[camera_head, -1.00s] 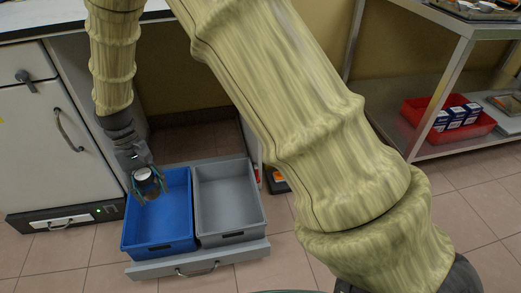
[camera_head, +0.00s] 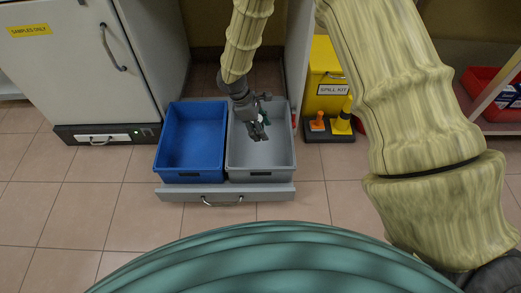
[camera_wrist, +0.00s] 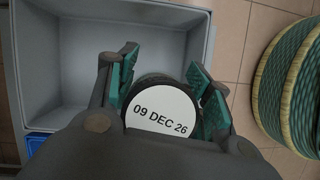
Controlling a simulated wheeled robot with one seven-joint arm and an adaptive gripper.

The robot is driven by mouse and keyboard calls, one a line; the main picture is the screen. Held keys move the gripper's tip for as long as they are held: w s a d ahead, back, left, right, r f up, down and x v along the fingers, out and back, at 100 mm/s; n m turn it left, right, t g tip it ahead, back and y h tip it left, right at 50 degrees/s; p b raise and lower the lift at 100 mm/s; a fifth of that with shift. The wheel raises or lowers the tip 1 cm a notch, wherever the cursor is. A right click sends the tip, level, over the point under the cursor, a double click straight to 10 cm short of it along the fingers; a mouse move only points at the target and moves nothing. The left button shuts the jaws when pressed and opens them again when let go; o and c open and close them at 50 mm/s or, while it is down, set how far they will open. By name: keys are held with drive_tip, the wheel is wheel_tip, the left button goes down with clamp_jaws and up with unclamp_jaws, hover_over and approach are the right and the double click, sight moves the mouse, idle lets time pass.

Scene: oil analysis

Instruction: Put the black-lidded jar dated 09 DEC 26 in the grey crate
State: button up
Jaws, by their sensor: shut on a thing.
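My gripper (camera_head: 262,124) is over the grey crate (camera_head: 284,160) in the head view. In the wrist view my gripper (camera_wrist: 165,95) is shut on a jar (camera_wrist: 160,115) with a black rim and a white round label that reads 09 DEC 26. The jar is between the teal finger pads. The grey crate also shows in the wrist view (camera_wrist: 100,10), its empty floor at the upper left. In the head view the jar is hidden by the gripper. How high it is above the crate floor is hard to tell.
A blue crate (camera_head: 192,150) stands left of the grey one, on the same pulled-out drawer (camera_head: 226,194). A white cabinet (camera_head: 75,70) is at the left.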

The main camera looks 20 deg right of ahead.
drive_tip(key=f+n+b, duration=0.1)
drive_tip(key=f+b, duration=0.1)
drive_tip(key=f, duration=0.3)
drive_tip(key=d+f+n+t+b, duration=0.1)
drive_tip(key=f+n+b, duration=0.1)
drive_tip(key=f, duration=0.3)
drive_tip(key=f+n+b, duration=0.1)
drive_tip(key=f+b, duration=0.1)
drive_tip(key=f, duration=0.3)
drive_tip(key=shift+w+d+f+n+t, duration=0.2)
drive_tip(key=shift+d+n+t, duration=0.1)
drive_tip(key=shift+t, duration=0.1)
drive_tip(key=shift+f, duration=0.65)
drive_tip(key=o, duration=1.1)
drive_tip(key=shift+o, duration=0.2)
drive_tip(key=shift+r, duration=0.1)
drive_tip(key=shift+r, duration=0.6)
drive_tip(key=shift+h, duration=0.3)
drive_tip(key=p+v, duration=0.5)
drive_tip(key=v, duration=0.6)
drive_tip(key=shift+a+r+p, duration=0.15)
drive_tip(key=shift+r+p, duration=0.15)
drive_tip(key=shift+r, duration=0.1)
